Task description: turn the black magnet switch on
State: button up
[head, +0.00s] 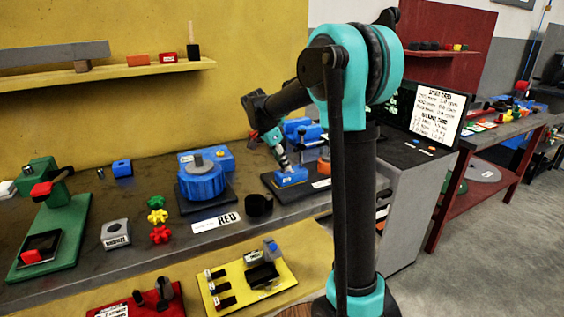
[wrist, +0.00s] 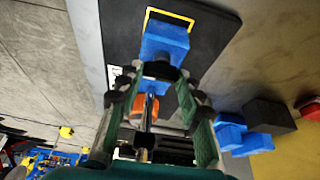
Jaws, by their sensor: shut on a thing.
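A blue block (head: 291,176) sits on a dark base plate at the right of the bench. It also shows in the wrist view (wrist: 166,42), with a yellow-edged dark face. My gripper (head: 279,152) points down at this block. In the wrist view my gripper (wrist: 157,84) has its green-padded fingers on both sides of a small black part (wrist: 158,73) at the block's near side, which looks like the black switch. The fingers are shut on it. The exact contact is partly hidden, and I cannot tell which way the switch is set.
A blue round positioner (head: 202,180) on a black plate stands to the left. A green clamp stand (head: 45,205) is at the far left. Red and yellow knobs (head: 158,216) and a black ring (head: 259,205) lie on the bench. My column covers the bench's right part.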

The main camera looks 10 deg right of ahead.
jog(key=shift+m, duration=0.3)
dwell(0.4)
jog(key=o, duration=1.2)
jog(key=shift+c, duration=0.2)
jog(key=v, duration=1.2)
jog(key=shift+w, duration=0.15)
